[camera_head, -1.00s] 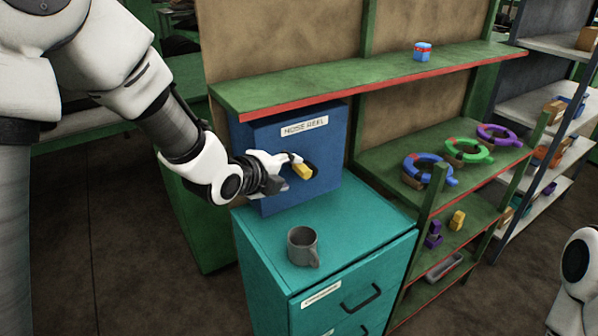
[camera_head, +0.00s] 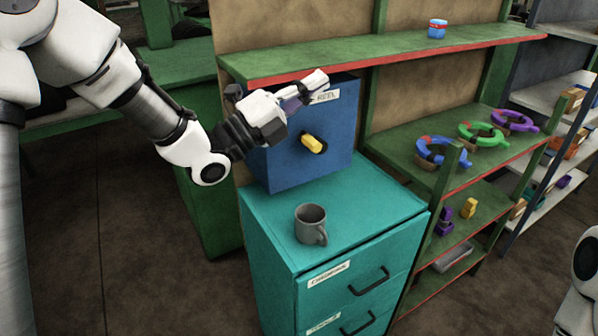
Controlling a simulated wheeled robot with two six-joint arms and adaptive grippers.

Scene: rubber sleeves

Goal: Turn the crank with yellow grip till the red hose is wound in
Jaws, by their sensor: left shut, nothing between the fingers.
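A blue hose reel box (camera_head: 335,150) stands on a teal cabinet (camera_head: 375,205), under a green shelf. Its label is partly covered by my left gripper (camera_head: 316,84). The crank's yellow grip (camera_head: 313,143) shows on the box's front, beside a dark part. My left gripper is shut and empty, up and to the left of the yellow grip and apart from it. The red hose cannot be made out. My right gripper is out of view; only a piece of my right arm shows at the right edge.
A grey mug (camera_head: 311,224) stands on the cabinet top in front of the box. The green shelf (camera_head: 400,48) with a red edge runs just above the box. Coloured rings, such as the green ring (camera_head: 481,134), lie on the rack to the right.

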